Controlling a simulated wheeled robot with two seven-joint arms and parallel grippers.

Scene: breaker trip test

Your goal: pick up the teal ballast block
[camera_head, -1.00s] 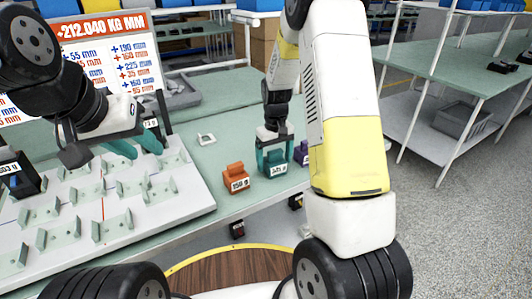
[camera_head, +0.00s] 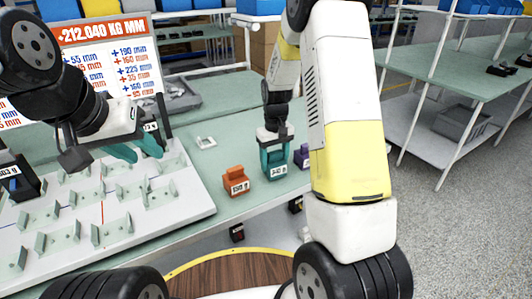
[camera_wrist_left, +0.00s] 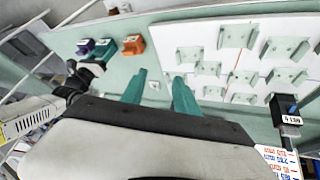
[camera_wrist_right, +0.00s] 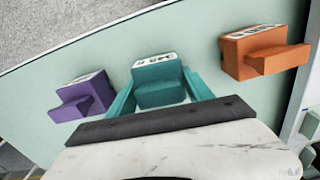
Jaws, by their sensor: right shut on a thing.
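The teal ballast block (camera_head: 275,163) is near the front edge of the green table, between an orange block (camera_head: 236,181) and a purple block (camera_head: 301,158). My right gripper (camera_head: 273,147) comes down from above and is shut on it. In the right wrist view the teal block (camera_wrist_right: 160,85) sits between the two teal fingers. I cannot tell whether its underside touches the table. My left gripper (camera_head: 138,149) is open and empty above the white board; its spread fingers also show in the left wrist view (camera_wrist_left: 160,88).
A white board (camera_head: 150,220) with several pale green brackets fills the left of the table. A black block (camera_head: 20,183) stands at its left. A sign (camera_head: 112,60) with numbers stands behind. The orange and purple blocks flank the right gripper closely.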

